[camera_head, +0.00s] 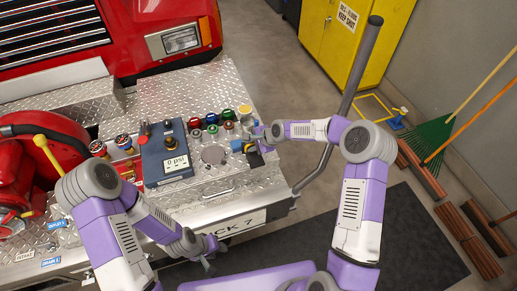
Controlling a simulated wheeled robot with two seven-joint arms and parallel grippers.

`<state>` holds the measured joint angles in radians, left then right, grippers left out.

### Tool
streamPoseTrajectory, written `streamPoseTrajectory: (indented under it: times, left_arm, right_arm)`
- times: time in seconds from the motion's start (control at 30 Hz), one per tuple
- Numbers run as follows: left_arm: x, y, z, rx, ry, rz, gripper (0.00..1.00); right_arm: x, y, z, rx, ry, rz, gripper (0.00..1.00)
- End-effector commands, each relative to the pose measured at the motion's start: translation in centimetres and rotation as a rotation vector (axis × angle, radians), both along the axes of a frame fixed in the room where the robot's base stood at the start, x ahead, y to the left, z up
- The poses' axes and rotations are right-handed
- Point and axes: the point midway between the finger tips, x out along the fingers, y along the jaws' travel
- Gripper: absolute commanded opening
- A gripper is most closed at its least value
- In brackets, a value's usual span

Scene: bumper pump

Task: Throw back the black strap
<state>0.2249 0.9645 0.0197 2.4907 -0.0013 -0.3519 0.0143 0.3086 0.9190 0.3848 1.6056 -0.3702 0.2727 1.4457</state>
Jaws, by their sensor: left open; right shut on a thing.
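The black strap (255,158) shows as a small dark flap at the right end of the diamond-plate bumper deck, beside a blue fitting (238,146). My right gripper (257,140) reaches in from the right and is shut on the strap at its upper part. The gripper's fingers hide part of the strap, and its far end is too small to make out. My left gripper (208,264) is open and empty, low in front of the bumper's front edge and well apart from the strap.
A blue gauge panel (166,155) and several coloured caps (212,124) stand left of the strap. A grey pipe rail (358,72) rises on the right, behind my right arm. The dark floor mat (410,235) is clear. Brooms lean at the far right.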

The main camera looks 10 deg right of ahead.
Motion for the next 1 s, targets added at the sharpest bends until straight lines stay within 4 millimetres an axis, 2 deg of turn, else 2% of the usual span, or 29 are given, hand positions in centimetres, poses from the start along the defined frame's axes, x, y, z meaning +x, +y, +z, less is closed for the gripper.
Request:
streamPoseTrajectory:
  times: [0.03, 0.5, 0.53, 0.6, 1.0]
  left_arm:
    - [0.0, 0.0, -0.06, 0.0, 0.0, 0.0, 0.43]
    - [0.01, -0.01, -0.08, 0.0, 0.0, 0.0, 0.43]
    - [0.01, -0.01, -0.08, 0.0, 0.0, 0.0, 0.43]
    - [0.01, -0.01, -0.08, 0.0, 0.0, 0.0, 0.43]
    - [0.0, 0.0, -0.06, 0.0, 0.0, 0.0, 0.43]
  right_arm:
    - [0.51, 0.23, 0.21, 0.004, -0.014, -0.003, 0.0]
    - [0.6, 0.22, 0.14, 0.002, -0.012, -0.003, 0.0]
    - [0.6, 0.21, 0.12, 0.002, -0.012, -0.003, 0.25]
    - [0.56, 0.21, 0.1, 0.002, -0.01, -0.002, 0.36]
    - [0.36, 0.15, 0.08, 0.0, -0.005, 0.001, 0.37]
